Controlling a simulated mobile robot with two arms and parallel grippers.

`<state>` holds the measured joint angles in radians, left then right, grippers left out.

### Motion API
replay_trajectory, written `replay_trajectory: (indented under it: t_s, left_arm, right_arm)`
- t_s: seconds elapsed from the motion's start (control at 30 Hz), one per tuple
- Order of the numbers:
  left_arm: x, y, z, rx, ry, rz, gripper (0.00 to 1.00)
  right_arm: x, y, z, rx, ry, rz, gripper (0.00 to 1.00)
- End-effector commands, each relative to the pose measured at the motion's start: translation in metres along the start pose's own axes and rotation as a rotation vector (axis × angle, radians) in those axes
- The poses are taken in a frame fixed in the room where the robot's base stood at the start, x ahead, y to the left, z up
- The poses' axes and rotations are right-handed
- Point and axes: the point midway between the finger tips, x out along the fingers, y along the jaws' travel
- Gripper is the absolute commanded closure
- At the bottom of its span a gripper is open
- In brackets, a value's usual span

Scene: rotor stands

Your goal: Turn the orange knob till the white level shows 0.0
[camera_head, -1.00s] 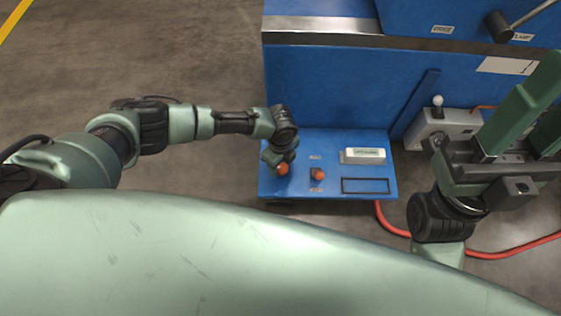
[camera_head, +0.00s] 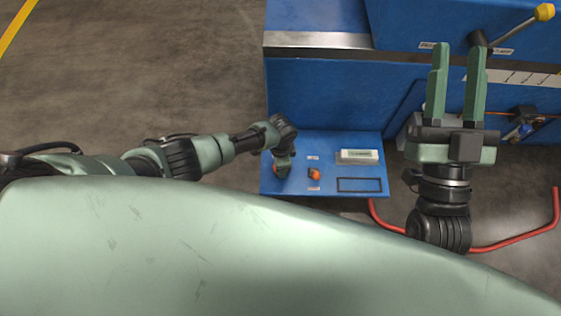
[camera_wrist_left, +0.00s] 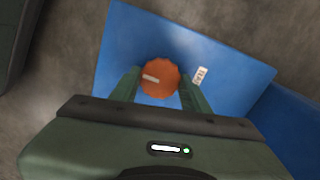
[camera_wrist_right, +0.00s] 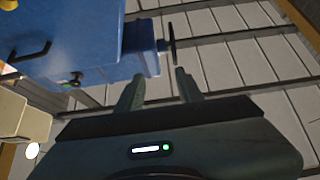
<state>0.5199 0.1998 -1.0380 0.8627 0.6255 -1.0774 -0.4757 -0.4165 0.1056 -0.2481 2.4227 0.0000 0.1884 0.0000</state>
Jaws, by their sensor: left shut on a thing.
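The orange knob (camera_wrist_left: 160,78) sits on the blue panel and fills the gap between my left gripper's fingers in the left wrist view. My left gripper (camera_wrist_left: 158,88) is shut on it from both sides. In the head view my left gripper (camera_head: 282,168) hides most of this knob at the panel's left end. The white level (camera_head: 357,156) lies on the blue panel (camera_head: 330,196) to the right; its reading is too small to tell. My right gripper (camera_head: 456,85) is open and empty, raised over the right side; its apart fingers also show in the right wrist view (camera_wrist_right: 158,88).
A smaller orange knob (camera_head: 314,174) stands on the panel between my left gripper and the level. An empty black outline (camera_head: 359,185) is below the level. A yellow-tipped lever (camera_head: 543,12) is at the top right. A red hose (camera_head: 520,239) runs across the floor.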

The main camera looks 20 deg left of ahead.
Motion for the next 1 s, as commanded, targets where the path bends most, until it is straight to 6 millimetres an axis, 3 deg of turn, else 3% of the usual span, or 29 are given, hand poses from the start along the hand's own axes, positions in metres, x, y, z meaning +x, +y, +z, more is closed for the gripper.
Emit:
replay_trajectory:
  t_s: [0.2,0.4,0.7,1.0]
  left_arm:
    - [-0.002,0.003,-0.001,-0.199,0.000,0.006,0.94]
    - [-0.002,0.002,-0.001,-0.354,0.000,0.005,0.94]
    - [-0.001,0.002,-0.001,-0.502,0.000,0.004,0.94]
    - [0.000,0.001,-0.001,-0.553,0.001,0.003,0.94]
  right_arm:
    - [-0.005,0.006,0.045,-0.011,-0.255,0.012,0.64]
    - [-0.018,0.011,0.075,-0.016,-0.427,0.021,0.64]
    - [-0.034,0.015,0.099,-0.019,-0.576,0.029,0.64]
    - [-0.040,0.016,0.107,-0.020,-0.623,0.032,0.64]
